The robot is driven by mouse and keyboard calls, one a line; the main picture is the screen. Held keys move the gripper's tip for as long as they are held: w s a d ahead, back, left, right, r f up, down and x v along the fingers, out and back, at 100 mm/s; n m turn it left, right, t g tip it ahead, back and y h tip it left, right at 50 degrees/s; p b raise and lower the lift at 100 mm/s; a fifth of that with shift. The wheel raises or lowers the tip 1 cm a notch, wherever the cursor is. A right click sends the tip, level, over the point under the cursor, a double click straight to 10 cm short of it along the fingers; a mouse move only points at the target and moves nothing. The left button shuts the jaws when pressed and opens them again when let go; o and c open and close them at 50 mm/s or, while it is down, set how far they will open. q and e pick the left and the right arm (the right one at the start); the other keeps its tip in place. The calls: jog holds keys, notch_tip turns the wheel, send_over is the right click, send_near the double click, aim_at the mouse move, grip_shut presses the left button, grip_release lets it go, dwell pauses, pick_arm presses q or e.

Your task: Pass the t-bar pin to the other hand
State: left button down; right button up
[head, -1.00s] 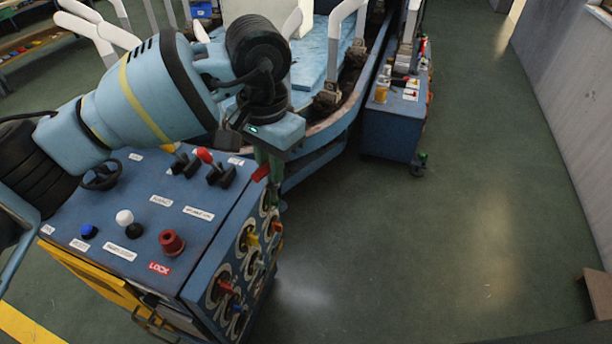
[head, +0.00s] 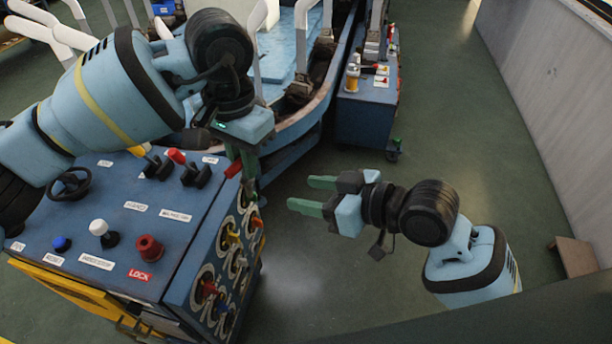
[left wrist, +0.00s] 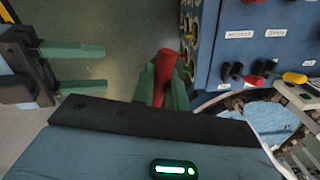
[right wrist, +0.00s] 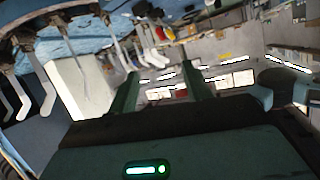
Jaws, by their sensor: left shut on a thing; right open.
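My left gripper (head: 246,168) points down beside the right edge of the blue control cabinet. It is shut on the red t-bar pin (head: 233,169). In the left wrist view the red pin (left wrist: 165,76) stands between the green fingers (left wrist: 160,88); its lower end is hidden. My right gripper (head: 312,194) is open and empty, with its green fingers pointing left toward the left gripper. A gap separates it from the pin. It also shows at the left of the left wrist view (left wrist: 100,68). In the right wrist view a small red patch shows between the right fingers (right wrist: 160,90).
The blue cabinet (head: 190,235) carries levers, knobs and labels on top and several coloured pins in round sockets on its side. A blue machine frame (head: 300,150) lies behind, with a second cabinet (head: 365,120). Green floor is clear below the right gripper.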

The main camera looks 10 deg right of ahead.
notch_tip(320, 180, up, 6)
jog(key=s+a+n+g, duration=0.2)
jog(key=n, duration=0.1)
jog(key=shift+y, duration=0.3)
jog(key=x, duration=1.2)
jog(key=shift+w+d, duration=0.25)
jog(key=shift+w, duration=0.05)
jog(key=shift+c, duration=0.3)
jog(key=c, duration=1)
pick_arm(q)
jog(key=c, duration=1.3)
grip_release()
pick_arm(e)
grip_shut()
pick_arm(q)
jog(key=shift+r, duration=0.1)
notch_tip(320, 180, up, 12)
jog(key=shift+f, duration=0.1)
jog(key=shift+d, duration=0.1)
